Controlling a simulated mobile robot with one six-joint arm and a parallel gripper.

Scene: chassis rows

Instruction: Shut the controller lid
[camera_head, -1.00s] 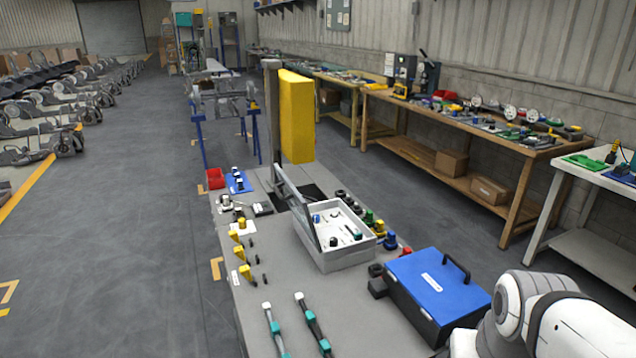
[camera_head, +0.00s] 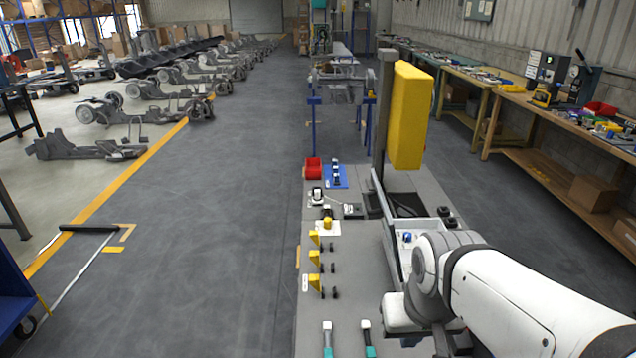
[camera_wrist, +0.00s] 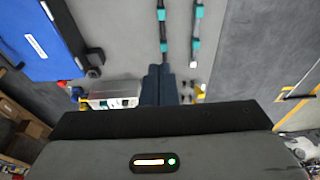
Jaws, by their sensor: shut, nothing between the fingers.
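The controller box is a light grey open-topped case (camera_head: 432,226) on the grey bench in the head view. Its lid (camera_head: 388,232) stands open, steeply raised along the box's left side. My arm covers the right and near parts of the box. In the wrist view the box (camera_wrist: 108,102) shows small to the left of my fingers, with small parts inside. My gripper (camera_wrist: 158,70) is shut and empty, with its dark fingers side by side over the bench. I see no contact with the lid. In the head view my fingers are hidden.
A yellow panel (camera_head: 410,116) on a post (camera_head: 383,110) stands behind the box. A blue case (camera_wrist: 42,40) lies on the bench. The floor on the left is open.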

